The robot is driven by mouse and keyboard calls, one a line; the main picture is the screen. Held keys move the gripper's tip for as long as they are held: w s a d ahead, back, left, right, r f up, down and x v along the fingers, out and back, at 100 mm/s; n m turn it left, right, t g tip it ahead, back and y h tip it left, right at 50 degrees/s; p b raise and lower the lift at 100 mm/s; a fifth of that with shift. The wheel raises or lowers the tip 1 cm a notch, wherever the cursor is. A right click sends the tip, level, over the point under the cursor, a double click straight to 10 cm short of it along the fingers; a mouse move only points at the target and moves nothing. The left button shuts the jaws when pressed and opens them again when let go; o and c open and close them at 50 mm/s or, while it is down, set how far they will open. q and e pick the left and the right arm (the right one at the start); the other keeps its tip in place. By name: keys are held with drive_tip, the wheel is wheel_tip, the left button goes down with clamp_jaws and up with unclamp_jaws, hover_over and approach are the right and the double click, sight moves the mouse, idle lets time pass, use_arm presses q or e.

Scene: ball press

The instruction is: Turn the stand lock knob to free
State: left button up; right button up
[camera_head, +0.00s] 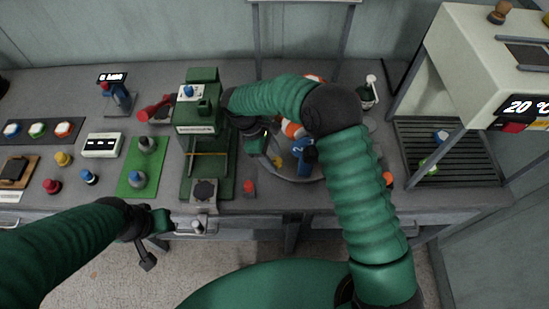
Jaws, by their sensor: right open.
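The green press stand (219,150) stands upright at the middle of the bench, with a blue-and-white knob (188,91) on its top. I cannot tell which part is the stand lock knob; it may be hidden by my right arm. My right gripper (262,142) is open just right of the stand, its jaws partly hidden and with nothing seen in them. My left gripper (154,242) is at the front edge of the bench, left of the stand's base. Its fingers are spread and empty.
A round tray (296,178) with several items lies under my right arm. A green mat (133,181) with two weights lies left of the stand. Buttons and a switch panel (38,131) are at far left. A white cabinet (475,60) and slatted rack (465,170) stand right.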

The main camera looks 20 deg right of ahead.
drive_tip(key=shift+s+d+f, duration=0.2)
drive_tip(key=shift+s+f, duration=0.05)
drive_tip(key=shift+f, duration=0.35)
drive_tip(key=shift+w+d+f, duration=0.1)
drive_tip(key=shift+f, duration=0.05)
drive_tip(key=shift+c, duration=0.3)
clamp_jaws()
